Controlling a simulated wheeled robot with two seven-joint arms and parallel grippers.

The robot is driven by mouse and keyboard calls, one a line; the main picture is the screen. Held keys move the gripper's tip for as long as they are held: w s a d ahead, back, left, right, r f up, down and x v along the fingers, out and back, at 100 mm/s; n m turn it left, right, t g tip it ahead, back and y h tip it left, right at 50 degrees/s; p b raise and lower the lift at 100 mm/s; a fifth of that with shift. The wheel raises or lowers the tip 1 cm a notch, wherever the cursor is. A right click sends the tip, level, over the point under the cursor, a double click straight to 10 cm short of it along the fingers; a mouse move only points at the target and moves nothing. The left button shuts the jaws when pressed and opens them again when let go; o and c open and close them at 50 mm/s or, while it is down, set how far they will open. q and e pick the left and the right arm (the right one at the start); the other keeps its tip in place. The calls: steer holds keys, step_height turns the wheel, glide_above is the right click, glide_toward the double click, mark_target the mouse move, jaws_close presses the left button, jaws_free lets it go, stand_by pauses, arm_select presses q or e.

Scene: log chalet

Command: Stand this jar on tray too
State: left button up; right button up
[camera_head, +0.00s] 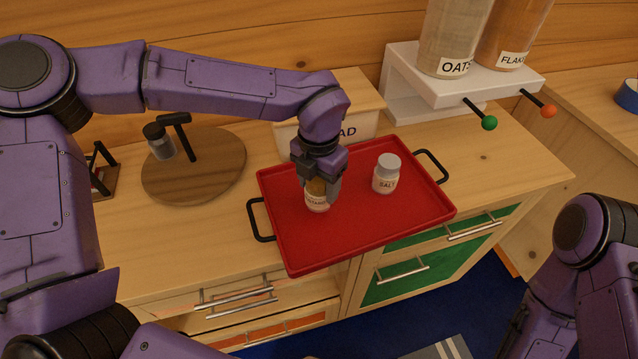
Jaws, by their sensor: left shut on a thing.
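The red tray (375,221) with black handles lies on the wooden counter. A small jar (317,202) with a pale label and a yellowish top is upright at the tray's left part; its label is only partly readable. My left gripper (318,186) comes down from above and is shut on this jar's upper part, hiding some of it. I cannot tell for sure whether the jar's base touches the tray. A white salt jar (386,175) with a grey lid stands upright on the tray to the right. My right arm is at the lower right, and its gripper is not visible.
A labelled box (358,100) stands behind the tray. A white dispenser stand (440,88) is at the back right. Counter right of the tray is clear.

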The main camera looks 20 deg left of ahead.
arm_select(q)
steer(key=shift+w+f, duration=0.1)
steer(key=shift+f, duration=0.65)
steer(key=o, duration=1.2)
steer(key=shift+f, duration=0.1)
step_height(320, 180, up, 12)
steer(key=shift+r, duration=0.2)
